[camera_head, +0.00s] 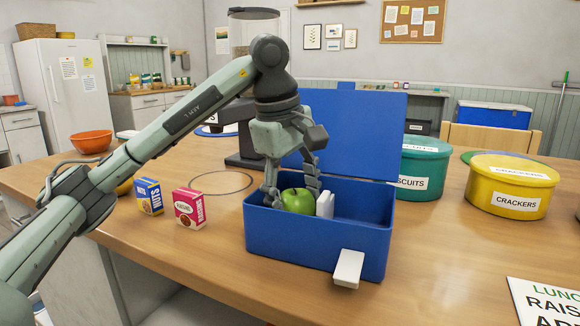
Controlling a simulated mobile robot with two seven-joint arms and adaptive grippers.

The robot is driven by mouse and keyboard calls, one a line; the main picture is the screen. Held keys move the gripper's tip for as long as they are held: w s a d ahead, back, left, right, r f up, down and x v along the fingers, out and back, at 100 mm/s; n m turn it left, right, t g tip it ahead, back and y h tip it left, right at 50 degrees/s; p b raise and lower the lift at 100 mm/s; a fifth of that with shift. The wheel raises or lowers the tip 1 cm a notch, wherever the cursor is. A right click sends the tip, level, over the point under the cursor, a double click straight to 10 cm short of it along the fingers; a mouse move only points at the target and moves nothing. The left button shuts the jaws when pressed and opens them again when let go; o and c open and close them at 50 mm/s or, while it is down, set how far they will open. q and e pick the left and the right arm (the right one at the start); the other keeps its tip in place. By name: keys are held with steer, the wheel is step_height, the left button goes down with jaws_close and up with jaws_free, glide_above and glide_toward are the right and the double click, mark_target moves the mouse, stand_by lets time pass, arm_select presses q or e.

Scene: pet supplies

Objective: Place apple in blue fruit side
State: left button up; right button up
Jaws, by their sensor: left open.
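A green apple (297,201) sits in the left part of the open blue box (300,248), its top showing above the front wall. A small white piece (325,204) stands just right of it in the box; I cannot tell whether it is a divider. My left gripper (292,188) points down into the box with its fingers open, on either side of the apple and very close to it. The box front hides the fingertips' lower ends and the apple's bottom. My right gripper is not in view.
The raised blue lid (355,130) stands behind the gripper. Two small cartons, blue-yellow (148,197) and pink (189,208), stand left of the box. A teal biscuits tin (422,168) and a yellow crackers tin (510,186) stand right. The front table is mostly clear.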

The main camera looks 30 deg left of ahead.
mark_target(296, 194)
arm_select(q)
steer(key=p+v, duration=0.1)
steer(key=v, duration=0.3)
steer(key=shift+w+r, duration=0.1)
steer(key=shift+r, duration=0.15)
steer(key=p+v, duration=0.1)
steer(key=v, duration=0.4)
steer(key=shift+r, duration=0.2)
steer(key=shift+s+r, duration=0.2)
steer(key=shift+r, duration=0.05)
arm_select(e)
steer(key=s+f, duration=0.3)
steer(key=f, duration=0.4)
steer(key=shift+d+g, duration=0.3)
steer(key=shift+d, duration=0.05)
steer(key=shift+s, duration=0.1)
